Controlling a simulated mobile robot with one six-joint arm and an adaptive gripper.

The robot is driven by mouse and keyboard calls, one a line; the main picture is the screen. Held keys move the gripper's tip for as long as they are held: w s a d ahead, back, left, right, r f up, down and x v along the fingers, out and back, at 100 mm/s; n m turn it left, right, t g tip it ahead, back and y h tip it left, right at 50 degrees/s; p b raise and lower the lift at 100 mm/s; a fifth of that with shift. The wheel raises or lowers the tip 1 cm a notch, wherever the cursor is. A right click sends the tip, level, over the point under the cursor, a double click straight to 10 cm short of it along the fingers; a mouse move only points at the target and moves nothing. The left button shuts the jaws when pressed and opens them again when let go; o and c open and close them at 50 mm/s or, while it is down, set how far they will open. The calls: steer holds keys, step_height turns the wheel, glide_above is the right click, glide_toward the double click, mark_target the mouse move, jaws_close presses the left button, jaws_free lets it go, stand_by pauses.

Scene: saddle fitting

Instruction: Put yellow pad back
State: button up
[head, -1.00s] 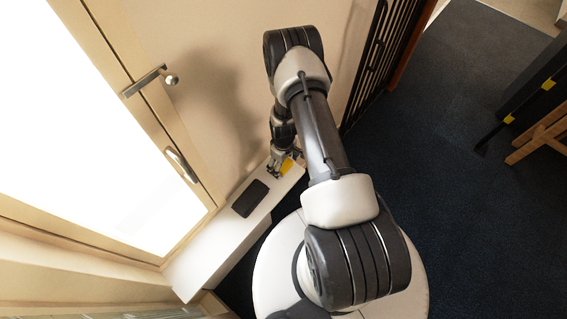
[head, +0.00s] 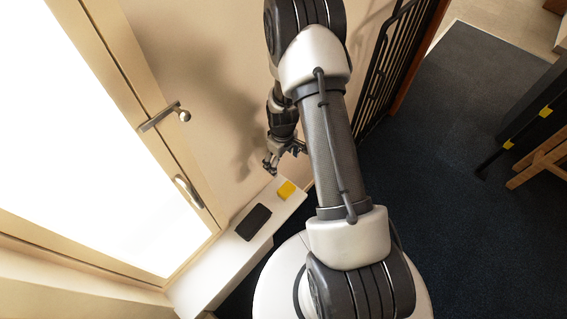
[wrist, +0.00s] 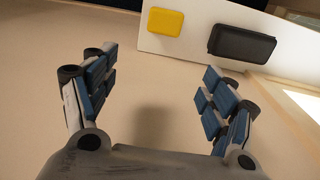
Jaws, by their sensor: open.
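The yellow pad (head: 286,190) lies on the white ledge (head: 208,272), near its far end. It also shows in the wrist view (wrist: 166,22), beyond my fingertips and clear of them. My gripper (head: 271,165) is just above and behind the pad in the head view, apart from it. In the wrist view my gripper (wrist: 158,85) is open, with nothing between its fingers.
A dark rectangular pad (head: 254,222) lies on the same ledge next to the yellow pad, and also shows in the wrist view (wrist: 241,43). A door with a handle (head: 166,116) stands to the left. Two small yellow patches (head: 545,112) show on dark furniture at the right.

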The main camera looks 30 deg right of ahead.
steer(key=s+a+r+m+t, duration=0.1)
steer(key=a+r, duration=0.1)
steer(key=r, duration=0.7)
steer(key=s+a+r, duration=0.2)
steer(key=r, duration=0.8)
steer(key=s+a+r+m+t, duration=0.1)
steer(key=a+r, duration=0.2)
steer(key=r, duration=0.6)
steer(key=s+a+r+t, duration=0.1)
steer(key=s+a+r, duration=0.1)
steer(key=s+r, duration=0.3)
steer(key=s+a+r+m+t, duration=0.1)
steer(key=s+a+r, duration=0.2)
steer(key=s, duration=0.9)
steer(key=shift+s+r+m, duration=0.3)
steer(key=shift+s+r, duration=0.05)
steer(key=shift+r, duration=1.4)
